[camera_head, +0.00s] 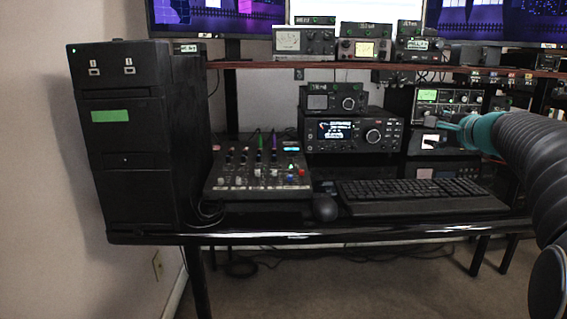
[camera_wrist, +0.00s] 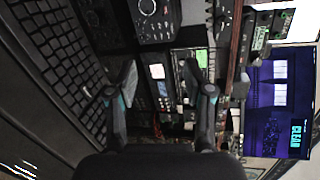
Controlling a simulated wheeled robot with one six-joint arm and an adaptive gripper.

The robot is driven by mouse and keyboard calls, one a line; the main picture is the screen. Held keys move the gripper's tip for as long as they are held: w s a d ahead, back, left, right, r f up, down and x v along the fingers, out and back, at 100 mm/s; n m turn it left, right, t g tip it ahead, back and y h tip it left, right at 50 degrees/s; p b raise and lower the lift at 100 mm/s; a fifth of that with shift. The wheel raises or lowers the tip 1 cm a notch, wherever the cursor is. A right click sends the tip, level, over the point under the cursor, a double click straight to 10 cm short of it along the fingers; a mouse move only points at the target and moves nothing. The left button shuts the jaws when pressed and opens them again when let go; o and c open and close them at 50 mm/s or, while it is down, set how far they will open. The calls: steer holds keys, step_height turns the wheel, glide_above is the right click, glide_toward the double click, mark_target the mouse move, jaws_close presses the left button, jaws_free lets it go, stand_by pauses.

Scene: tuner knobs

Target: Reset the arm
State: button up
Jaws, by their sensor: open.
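My gripper (camera_head: 432,130) is at the right in the head view, in front of the stacked radio gear, with my arm reaching in from the right edge. In the wrist view the two fingers of my gripper (camera_wrist: 160,77) stand wide apart with nothing between them. Behind the gap are small equipment panels (camera_wrist: 158,72), seen sideways. A black radio (camera_head: 341,131) with a large round tuning knob (camera_head: 372,136) stands left of the gripper. Its knob also shows at the top of the wrist view (camera_wrist: 147,7). The head view does not show clearly whether the fingertips touch anything.
A keyboard (camera_head: 413,191) and mouse (camera_head: 325,208) lie on the black desk (camera_head: 250,236). A mixer (camera_head: 259,173) and tall black tower (camera_head: 121,136) stand left. A shelf (camera_head: 258,65) carries meter boxes (camera_head: 303,41) below the screens. Open room lies before the desk.

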steer(key=s+a+f+n+g, duration=0.1)
steer(key=f, duration=0.2)
steer(key=s+a+f+n+g, duration=0.1)
steer(key=s+a+f+n, duration=0.1)
steer(key=f, duration=0.1)
steer(key=s+a+f+n+g, duration=0.1)
steer(key=s+f, duration=0.1)
steer(key=f, duration=0.1)
steer(key=shift+s+a+f+g+y, duration=0.1)
steer(key=shift+s+a+g+y, duration=0.05)
steer(key=shift+a+g+y, duration=0.2)
steer(key=s+a+f+n+g, duration=0.2)
steer(key=s+a+f+n, duration=0.3)
steer(key=s, duration=0.5)
steer(key=s+a+f+n+g+h, duration=0.1)
steer(key=s+a+f+n, duration=0.4)
steer(key=s, duration=0.5)
steer(key=s+a+f+n+g+h, duration=0.1)
steer(key=s+a+f+n+g, duration=0.2)
steer(key=s+a+f, duration=0.3)
steer(key=s+f+n, duration=0.1)
steer(key=s, duration=0.4)
steer(key=shift+f+n, duration=0.25)
steer(key=shift+n, duration=0.15)
steer(key=shift+s, duration=0.1)
